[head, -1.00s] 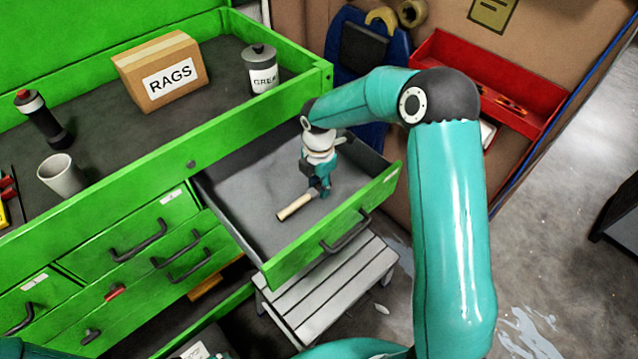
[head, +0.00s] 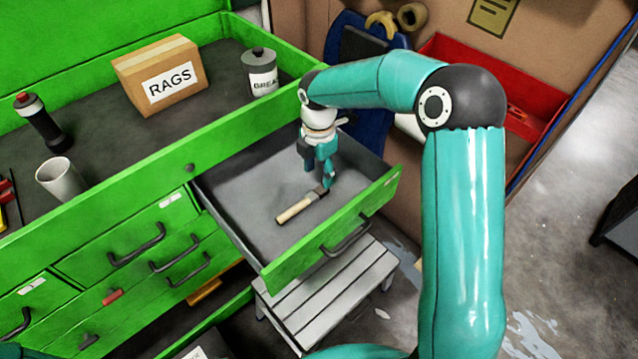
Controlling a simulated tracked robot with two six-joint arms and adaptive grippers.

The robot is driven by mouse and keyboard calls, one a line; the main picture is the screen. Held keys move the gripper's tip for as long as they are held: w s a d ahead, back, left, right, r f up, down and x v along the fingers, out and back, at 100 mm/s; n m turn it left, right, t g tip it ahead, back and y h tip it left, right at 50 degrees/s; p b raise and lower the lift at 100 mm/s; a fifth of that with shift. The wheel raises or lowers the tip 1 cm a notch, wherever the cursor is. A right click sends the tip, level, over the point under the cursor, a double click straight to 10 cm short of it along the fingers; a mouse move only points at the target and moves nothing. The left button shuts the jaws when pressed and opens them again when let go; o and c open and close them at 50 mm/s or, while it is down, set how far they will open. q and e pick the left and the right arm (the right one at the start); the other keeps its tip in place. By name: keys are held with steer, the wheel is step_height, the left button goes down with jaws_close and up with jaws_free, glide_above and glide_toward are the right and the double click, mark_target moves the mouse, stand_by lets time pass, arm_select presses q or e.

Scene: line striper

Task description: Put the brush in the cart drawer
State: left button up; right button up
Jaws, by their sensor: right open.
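The brush (head: 297,208) lies on the grey floor of the open cart drawer (head: 235,205), its pale wooden handle pointing to the lower left and its darker head to the upper right. My right gripper (head: 319,180) is open and just above the head end of the brush, inside the drawer's outline. The brush is apart from the fingers as far as I can see. The green cart (head: 110,193) holds the pulled-out drawer on its right side. My left gripper is not visible.
On the cart top stand a RAGS box (head: 160,75), a grease can (head: 261,72), a dark bottle (head: 43,122) and a pale cup (head: 61,178). A grey step stool (head: 330,292) is below the drawer. A red tray (head: 530,110) is at the back right.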

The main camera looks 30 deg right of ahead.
step_height(320, 180, up, 5)
steer(key=shift+r, duration=0.15)
stand_by(0.6)
